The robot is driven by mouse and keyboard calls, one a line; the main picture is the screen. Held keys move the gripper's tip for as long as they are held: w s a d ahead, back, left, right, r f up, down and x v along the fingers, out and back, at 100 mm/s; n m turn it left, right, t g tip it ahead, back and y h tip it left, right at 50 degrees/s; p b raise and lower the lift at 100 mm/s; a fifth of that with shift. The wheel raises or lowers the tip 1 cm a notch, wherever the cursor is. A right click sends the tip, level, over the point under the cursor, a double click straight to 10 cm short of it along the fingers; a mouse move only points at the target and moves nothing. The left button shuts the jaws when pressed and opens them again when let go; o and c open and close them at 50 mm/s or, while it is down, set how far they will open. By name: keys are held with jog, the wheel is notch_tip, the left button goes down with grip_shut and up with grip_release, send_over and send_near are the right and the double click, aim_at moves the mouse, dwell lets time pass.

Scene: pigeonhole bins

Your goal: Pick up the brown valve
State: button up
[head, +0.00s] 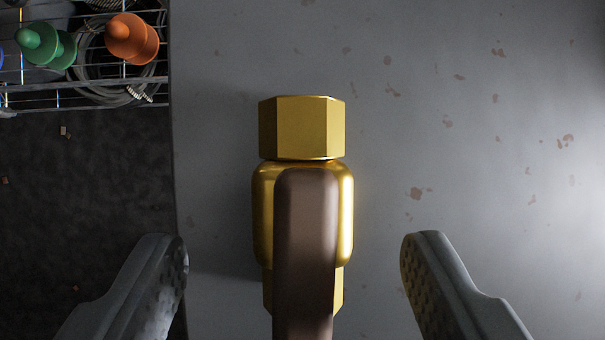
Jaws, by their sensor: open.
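The brown valve (305,225) has a gold brass body with a faceted nut at its far end and a long brown handle along its top. It lies lengthwise on the grey speckled surface in the middle of the head view. Its near end runs out of the bottom of the picture. My gripper (295,250) is open, with one finger to the left and one to the right of the valve. Clear gaps show between both fingers and the valve, and nothing is held.
A wire basket (85,80) at the top left holds a green knobbed piece (45,45), an orange knobbed piece (131,38) and a coiled grey cable (100,97). Dark floor (85,190) lies beyond the surface's left edge. The grey surface (480,150) right of the valve is clear.

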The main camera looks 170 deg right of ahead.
aim_at(295, 130)
jog(key=shift+w+x, duration=0.2)
jog(key=shift+x, duration=2.25)
jog(key=shift+d+r, duration=0.1)
jog(key=shift+d, duration=0.05)
jog(key=shift+c, duration=0.3)
jog(key=c, duration=1.2)
jog(key=shift+c, duration=0.2)
jog(key=shift+w+r, duration=0.1)
jog(key=shift+r, duration=0.05)
